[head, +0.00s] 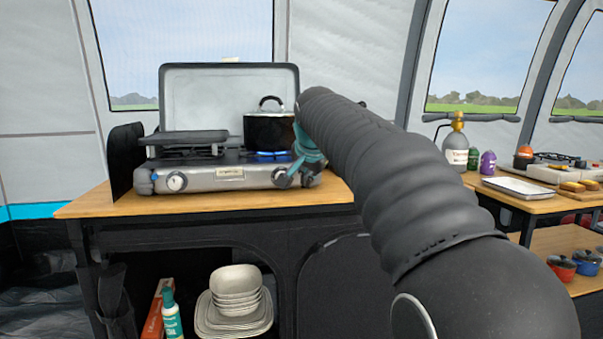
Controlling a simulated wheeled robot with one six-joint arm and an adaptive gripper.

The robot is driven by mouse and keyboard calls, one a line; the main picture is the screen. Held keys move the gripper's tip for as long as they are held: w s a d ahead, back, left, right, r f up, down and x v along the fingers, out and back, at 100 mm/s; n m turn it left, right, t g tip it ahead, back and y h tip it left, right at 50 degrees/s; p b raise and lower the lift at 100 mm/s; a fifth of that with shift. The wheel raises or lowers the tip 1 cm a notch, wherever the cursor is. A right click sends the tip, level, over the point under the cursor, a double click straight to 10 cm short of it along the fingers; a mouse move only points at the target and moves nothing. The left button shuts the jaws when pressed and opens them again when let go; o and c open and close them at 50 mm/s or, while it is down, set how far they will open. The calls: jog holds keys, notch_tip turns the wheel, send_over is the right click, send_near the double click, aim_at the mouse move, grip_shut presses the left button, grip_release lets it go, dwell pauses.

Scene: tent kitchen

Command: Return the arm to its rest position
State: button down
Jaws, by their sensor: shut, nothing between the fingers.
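My arm reaches from the lower right up to the right end of the camping stove (227,179). My gripper (290,176), with teal parts, is small in view and partly hidden by my arm. It is shut and empty, right at the stove's right front knob; I cannot tell whether it touches the knob. A black pot (268,131) with a lid stands on the right burner, and a blue flame shows under it. The left knob (176,181) is in plain view.
The stove's raised lid stands behind it. The stove sits on a wooden counter (110,204). Bowls and plates (236,300) and a bottle (171,315) are on the shelf below. At right, another table holds a gas cylinder (456,146), a tray (517,187) and a second stove.

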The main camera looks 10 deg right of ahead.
jog(key=s+f+n+g, duration=0.1)
jog(key=s+f+n, duration=0.2)
jog(key=s+f, duration=0.5)
jog(key=s+f+n+g, duration=0.1)
jog(key=s+f, duration=0.7)
jog(key=s, duration=0.9)
jog(key=s+f+n+g+y+p, duration=0.1)
jog(key=s+f+n, duration=0.3)
jog(key=s+f, duration=0.4)
jog(key=s, duration=0.5)
jog(key=shift+s+f+n, duration=0.15)
jog(key=shift+f+n, duration=0.05)
jog(key=shift+n, duration=0.1)
jog(key=shift+d, duration=0.1)
